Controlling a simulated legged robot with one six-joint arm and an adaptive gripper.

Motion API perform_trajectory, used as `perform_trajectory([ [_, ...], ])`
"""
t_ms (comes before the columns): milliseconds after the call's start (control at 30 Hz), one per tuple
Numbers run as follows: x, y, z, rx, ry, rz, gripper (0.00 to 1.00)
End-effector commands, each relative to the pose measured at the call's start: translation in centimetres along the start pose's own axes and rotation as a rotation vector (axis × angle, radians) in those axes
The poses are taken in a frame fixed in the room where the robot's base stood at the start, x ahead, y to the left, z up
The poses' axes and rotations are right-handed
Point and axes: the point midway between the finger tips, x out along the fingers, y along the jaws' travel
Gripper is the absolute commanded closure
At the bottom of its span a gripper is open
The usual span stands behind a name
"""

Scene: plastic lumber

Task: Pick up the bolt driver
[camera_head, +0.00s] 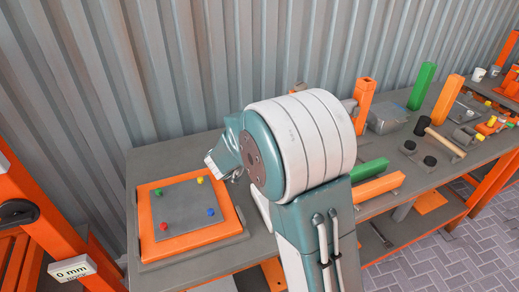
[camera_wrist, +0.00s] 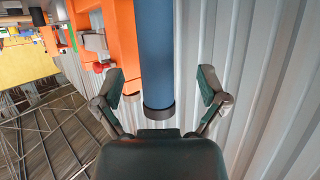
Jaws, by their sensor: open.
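In the wrist view my gripper (camera_wrist: 162,84) is open, with one finger on each side of a long blue cylinder (camera_wrist: 157,50) that has a dark end. The cylinder's end lies between the fingers, with a gap visible on each side. I cannot tell for sure whether this cylinder is the bolt driver. No other clear bolt driver shows. In the head view my arm's large white and teal joint fills the middle and hides most of the gripper and the bench behind it.
An orange-framed board (camera_head: 150,225) with coloured knobs lies on the grey bench. A corrugated wall (camera_head: 200,60) closes the back; an orange frame (camera_head: 45,215) stands left.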

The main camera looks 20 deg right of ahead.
Motion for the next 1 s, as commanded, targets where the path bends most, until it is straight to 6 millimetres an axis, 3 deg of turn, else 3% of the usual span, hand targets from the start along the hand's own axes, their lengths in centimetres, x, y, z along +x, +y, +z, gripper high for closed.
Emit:
perform_trajectory([
  [300, 4.4, 0.2, 0.9, 0.000, 0.000, 0.002, 0.08],
  [600, 4.9, 0.1, 0.9, 0.000, 0.000, -0.001, 0.08],
  [667, 4.9, 0.1, 0.9, 0.000, 0.000, -0.001, 0.30],
  [800, 4.9, 0.1, 0.9, 0.000, 0.000, -0.001, 0.92],
  [833, 4.9, 0.1, 0.9, 0.000, 0.000, -0.001, 1.00],
  [1000, 4.9, 0.1, 0.8, 0.000, 0.001, -0.001, 1.00],
])
